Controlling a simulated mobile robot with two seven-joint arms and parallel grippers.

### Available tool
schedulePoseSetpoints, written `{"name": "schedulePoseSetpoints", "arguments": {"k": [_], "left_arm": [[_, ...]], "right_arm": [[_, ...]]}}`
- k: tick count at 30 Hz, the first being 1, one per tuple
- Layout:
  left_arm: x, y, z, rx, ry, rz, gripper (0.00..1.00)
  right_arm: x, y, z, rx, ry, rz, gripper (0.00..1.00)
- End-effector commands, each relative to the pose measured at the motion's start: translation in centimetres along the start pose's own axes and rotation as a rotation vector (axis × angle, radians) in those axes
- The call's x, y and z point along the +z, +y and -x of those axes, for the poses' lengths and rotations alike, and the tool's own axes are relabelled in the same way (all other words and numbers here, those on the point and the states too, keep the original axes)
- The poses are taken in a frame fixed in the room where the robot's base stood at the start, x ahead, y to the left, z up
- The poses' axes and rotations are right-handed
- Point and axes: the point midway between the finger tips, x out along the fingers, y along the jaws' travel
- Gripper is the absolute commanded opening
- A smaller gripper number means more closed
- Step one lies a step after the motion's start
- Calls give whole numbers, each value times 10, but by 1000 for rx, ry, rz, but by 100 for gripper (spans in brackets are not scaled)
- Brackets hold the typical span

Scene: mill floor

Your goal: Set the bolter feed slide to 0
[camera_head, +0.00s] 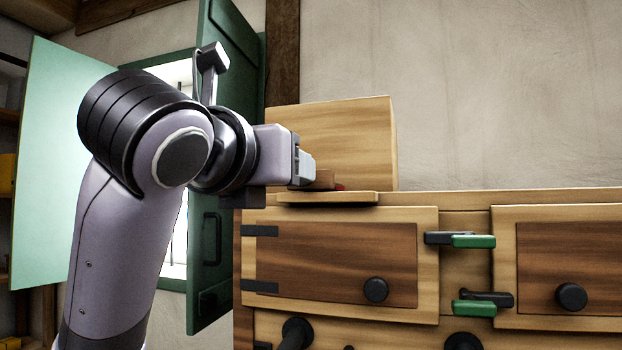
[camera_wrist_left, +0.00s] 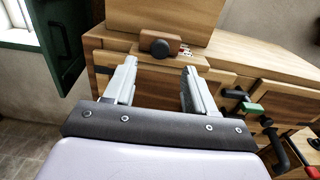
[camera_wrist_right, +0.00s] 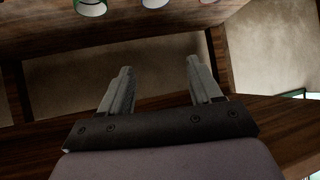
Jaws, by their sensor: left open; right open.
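The bolter feed slide appears to be the brown block with a dark round knob (camera_wrist_left: 160,46) in the left wrist view. It sits on a pale wooden ledge (camera_wrist_left: 141,52) with red marks beside its right end; the marks are too small to read. In the head view the brown block (camera_head: 324,179) is partly hidden behind my left gripper (camera_head: 306,168). In the left wrist view my left gripper (camera_wrist_left: 160,68) is open and empty, its fingertips just short of the block and either side of the knob. My right gripper (camera_wrist_right: 158,66) is open and empty, away from the slide.
A tall wooden box (camera_head: 350,135) stands behind the slide. Below are a panelled door (camera_head: 340,262) with a black knob (camera_head: 375,290) and green-tipped latches (camera_head: 473,241). A green shutter (camera_head: 212,250) is at left. Dark wooden framing (camera_wrist_right: 275,125) surrounds my right gripper.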

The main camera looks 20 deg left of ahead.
Motion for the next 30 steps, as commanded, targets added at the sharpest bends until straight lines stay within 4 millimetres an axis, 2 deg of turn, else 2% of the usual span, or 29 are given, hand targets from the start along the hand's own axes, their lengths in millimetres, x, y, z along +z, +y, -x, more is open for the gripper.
{"name": "schedulePoseSetpoints", "arguments": {"k": [5, 15, 21, 28, 29, 30], "left_arm": [[0, 0, -12, 0, 2, 0, 55], [1, -1, -60, -1, 1, 1, 55], [1, 0, -70, 0, -1, -1, 55], [1, 0, -71, 0, -2, -1, 55], [1, 0, -71, 0, -2, 0, 49], [1, 0, -71, 0, -2, 0, 36]], "right_arm": [[6, 0, 3, -1, -14, 0, 64], [10, -1, 7, -3, -28, 0, 64], [9, -1, 7, -3, -26, 0, 64], [6, -1, 6, -2, -19, 2, 64], [5, -1, 5, -2, -19, 2, 64], [5, -1, 5, -2, -18, 2, 64]]}}
